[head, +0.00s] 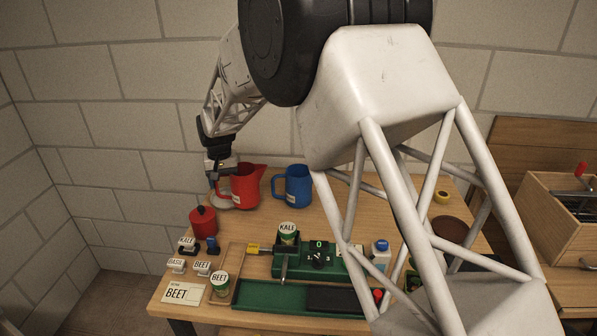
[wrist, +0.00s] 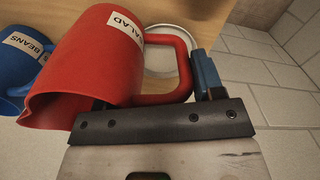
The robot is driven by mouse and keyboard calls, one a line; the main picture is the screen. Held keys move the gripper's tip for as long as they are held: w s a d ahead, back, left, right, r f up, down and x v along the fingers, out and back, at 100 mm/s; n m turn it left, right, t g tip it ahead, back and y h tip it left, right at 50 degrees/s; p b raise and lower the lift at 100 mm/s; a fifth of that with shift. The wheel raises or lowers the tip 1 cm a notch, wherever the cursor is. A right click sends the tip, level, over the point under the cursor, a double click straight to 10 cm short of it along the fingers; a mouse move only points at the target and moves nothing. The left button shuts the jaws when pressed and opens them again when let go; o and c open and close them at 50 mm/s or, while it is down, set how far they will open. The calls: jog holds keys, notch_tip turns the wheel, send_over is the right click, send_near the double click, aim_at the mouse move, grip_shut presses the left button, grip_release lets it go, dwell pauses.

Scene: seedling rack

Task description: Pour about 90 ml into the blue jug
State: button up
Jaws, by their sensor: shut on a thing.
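The red jug (head: 244,188) is at the back left of the table. Its spout points right, towards the blue jug (head: 295,187). In the wrist view, the red jug (wrist: 88,62) carries a label ending in "ALAD". My gripper (head: 217,176) is shut on its handle from the left. The red jug looks about upright; I cannot tell whether its base touches the table. The blue jug stands upright just to its right, apart from it. Its "BEANS" label shows in the wrist view, where the blue jug (wrist: 14,85) is cut off at the left edge. The contents of both jugs are hidden.
A pale round dish (head: 222,203) lies beside the red jug, below my gripper. A red canister (head: 203,221) stands in front. A green device (head: 318,263) with a KALE pot, a BEET pot (head: 220,284) and small label blocks fill the front. My arm covers the right side.

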jog(key=shift+r, duration=0.1)
jog(key=shift+w+d+r+g+y, duration=0.2)
jog(key=shift+d+r+y, duration=0.1)
jog(key=shift+d+y, duration=0.15)
jog(key=shift+w+d+r+g+y, duration=0.1)
jog(key=shift+d+r+g+y, duration=0.1)
jog(key=shift+d+r+y, duration=0.25)
jog(key=w+d+r+g+y, duration=0.2)
jog(key=w+d+r+y, duration=0.1)
jog(key=d+r+y, duration=0.4)
jog(key=shift+d+r+g+y, duration=0.2)
jog(key=shift+r+g+y, duration=0.2)
jog(key=shift+r, duration=0.65)
jog(key=shift+w+d+r+g+y+b, duration=0.2)
jog(key=shift+d+r+g+y+b, duration=0.1)
jog(key=shift+d+r+y, duration=0.6)
jog(key=shift+w+d+r+g+y+b, duration=0.2)
jog(key=shift+d+r+y+b, duration=0.3)
jog(key=shift+y, duration=0.1)
jog(key=shift+w+d+r+g+y+b, duration=0.2)
jog(key=shift+d+r+y+b, duration=0.2)
jog(key=shift+d+r+y, duration=0.15)
dwell(1.9)
jog(key=shift+a+f, duration=0.1)
